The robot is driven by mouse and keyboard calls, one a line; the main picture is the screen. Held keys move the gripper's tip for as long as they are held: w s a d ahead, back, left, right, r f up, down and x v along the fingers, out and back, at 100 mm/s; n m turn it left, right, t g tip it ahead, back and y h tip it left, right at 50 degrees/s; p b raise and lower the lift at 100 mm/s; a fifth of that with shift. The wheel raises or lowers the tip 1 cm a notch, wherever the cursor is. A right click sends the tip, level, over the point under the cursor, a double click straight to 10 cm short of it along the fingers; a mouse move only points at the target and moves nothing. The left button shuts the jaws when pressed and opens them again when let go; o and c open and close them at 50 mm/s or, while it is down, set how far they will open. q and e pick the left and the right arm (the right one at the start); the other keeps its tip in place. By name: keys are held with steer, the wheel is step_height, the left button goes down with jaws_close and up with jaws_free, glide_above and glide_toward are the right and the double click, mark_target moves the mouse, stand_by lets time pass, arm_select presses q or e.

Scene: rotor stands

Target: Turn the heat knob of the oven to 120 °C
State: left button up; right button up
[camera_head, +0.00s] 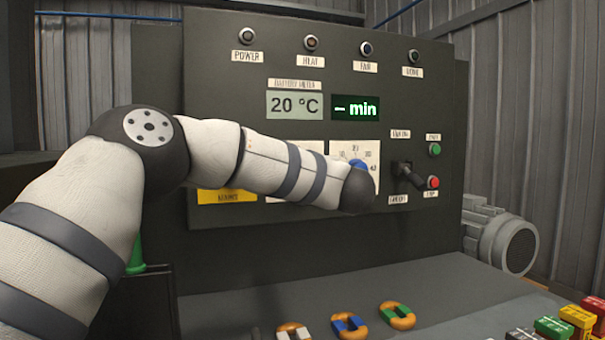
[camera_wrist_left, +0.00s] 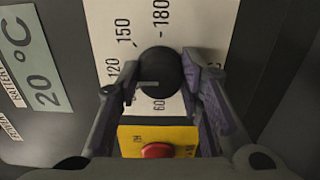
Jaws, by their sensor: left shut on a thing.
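The heat knob (camera_wrist_left: 161,70) is a round black knob on a white dial plate (camera_wrist_left: 208,24) in the left wrist view. Numbers such as 60, 120, 150 and 180 are printed around it. I cannot make out a pointer on the knob. My left gripper (camera_wrist_left: 160,80) has one finger on each side of the knob and is shut on it. In the head view my left arm crosses the oven panel (camera_head: 230,65) and hides the knob and gripper. The temperature display (camera_head: 294,105) reads 20 °C. My right gripper is not in view.
A blue knob (camera_head: 358,164) on the right-hand dial shows partly behind my arm. A black lever (camera_head: 407,173) and green and red buttons stand further right. A red button (camera_wrist_left: 157,150) on yellow sits close below the fingers. Rings and coloured blocks lie on the bench.

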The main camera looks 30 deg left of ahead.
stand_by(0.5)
arm_select(q)
steer(key=o, duration=1.2)
steer(key=shift+c, duration=0.2)
steer(key=v, duration=1.2)
